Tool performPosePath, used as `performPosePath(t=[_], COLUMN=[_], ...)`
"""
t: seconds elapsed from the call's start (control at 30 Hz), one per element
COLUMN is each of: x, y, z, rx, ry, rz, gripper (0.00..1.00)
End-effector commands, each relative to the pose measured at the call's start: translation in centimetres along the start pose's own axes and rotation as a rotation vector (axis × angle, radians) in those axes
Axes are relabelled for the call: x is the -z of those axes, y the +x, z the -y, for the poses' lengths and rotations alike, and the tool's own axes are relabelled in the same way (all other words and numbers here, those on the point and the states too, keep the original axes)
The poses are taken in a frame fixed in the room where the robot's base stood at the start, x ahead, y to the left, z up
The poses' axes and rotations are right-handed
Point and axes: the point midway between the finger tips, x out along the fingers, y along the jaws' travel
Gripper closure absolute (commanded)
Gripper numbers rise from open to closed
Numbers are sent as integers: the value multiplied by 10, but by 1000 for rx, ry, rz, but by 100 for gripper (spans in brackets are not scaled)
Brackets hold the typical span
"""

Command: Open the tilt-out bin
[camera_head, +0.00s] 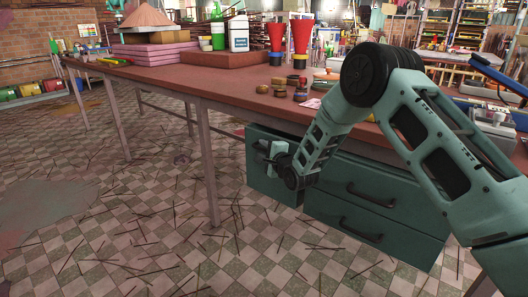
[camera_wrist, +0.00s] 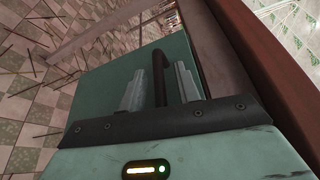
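My gripper (camera_head: 271,151) is in front of the bin's upper part. In the wrist view my gripper (camera_wrist: 159,85) has one grey finger on each side of the handle, with gaps showing between fingers and bar. My arm hides part of the bin in the head view, and I cannot tell whether it is tilted.
The two green drawers (camera_head: 352,213) with dark handles sit to the right. The reddish-brown tabletop (camera_head: 215,85) above carries jars, red cones and pink slabs. A table leg (camera_head: 209,165) stands left of the bin. The tiled floor in front has only scattered thin sticks.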

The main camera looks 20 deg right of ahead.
Motion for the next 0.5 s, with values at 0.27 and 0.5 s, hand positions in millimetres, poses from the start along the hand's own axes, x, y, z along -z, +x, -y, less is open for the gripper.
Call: performPosePath(t=[0.27,0.5], x=[0,-1], y=[0,-1], z=[0,-1], rx=[0,2], ry=[0,-4], rz=[0,1], gripper=[100,100])
